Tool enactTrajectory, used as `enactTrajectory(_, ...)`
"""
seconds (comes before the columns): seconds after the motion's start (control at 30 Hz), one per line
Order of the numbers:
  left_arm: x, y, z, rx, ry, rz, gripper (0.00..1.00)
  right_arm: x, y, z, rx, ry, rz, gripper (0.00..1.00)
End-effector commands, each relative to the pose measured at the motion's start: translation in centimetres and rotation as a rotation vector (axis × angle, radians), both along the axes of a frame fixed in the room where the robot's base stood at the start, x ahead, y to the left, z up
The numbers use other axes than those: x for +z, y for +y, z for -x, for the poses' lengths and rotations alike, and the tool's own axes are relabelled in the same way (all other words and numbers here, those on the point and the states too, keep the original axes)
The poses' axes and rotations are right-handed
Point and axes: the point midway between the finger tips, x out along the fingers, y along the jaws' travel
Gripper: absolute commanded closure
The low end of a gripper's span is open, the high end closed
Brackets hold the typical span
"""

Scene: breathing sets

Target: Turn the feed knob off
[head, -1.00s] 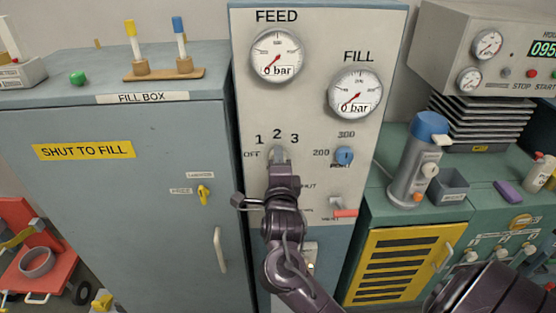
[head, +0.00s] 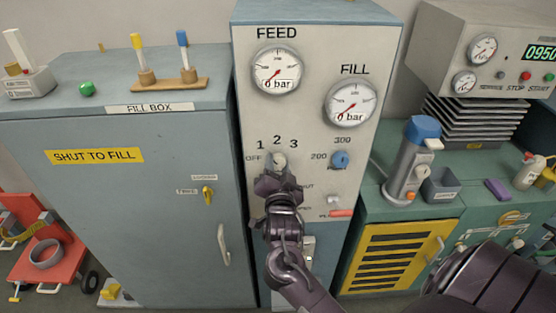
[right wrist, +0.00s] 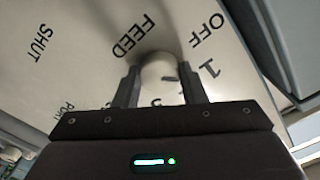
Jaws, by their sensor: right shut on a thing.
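The feed knob (head: 279,159) is a small pale knob on the grey panel, under the numbers 1, 2, 3 and beside the OFF mark. In the right wrist view the knob (right wrist: 157,70) sits between the two fingers of my right gripper (right wrist: 158,88). My right gripper (head: 278,172) is shut on it and partly hides it in the head view. A small dark mark shows on the knob's face on the side of the numbers; its exact setting is hard to read. The FEED gauge (head: 277,70) above reads 0 bar. My left gripper is not in view.
The FILL gauge (head: 350,103) also reads 0 bar. A blue knob (head: 340,160) and a red-handled lever (head: 341,213) are close to the right of my gripper. The fill box (head: 130,200) stands at left with a yellow latch (head: 208,195). A yellow vented door (head: 395,258) is at lower right.

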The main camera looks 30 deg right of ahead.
Motion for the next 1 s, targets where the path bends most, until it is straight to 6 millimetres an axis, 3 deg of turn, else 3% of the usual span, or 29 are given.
enactTrajectory(0.5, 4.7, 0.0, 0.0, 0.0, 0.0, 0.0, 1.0, 0.0, 0.1, 0.1, 0.003, 0.263, 0.415, 0.85)
enactTrajectory(1.0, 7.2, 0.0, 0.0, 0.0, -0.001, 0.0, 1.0, -0.3, 0.1, 0.1, 0.004, 0.43, 0.685, 0.85)
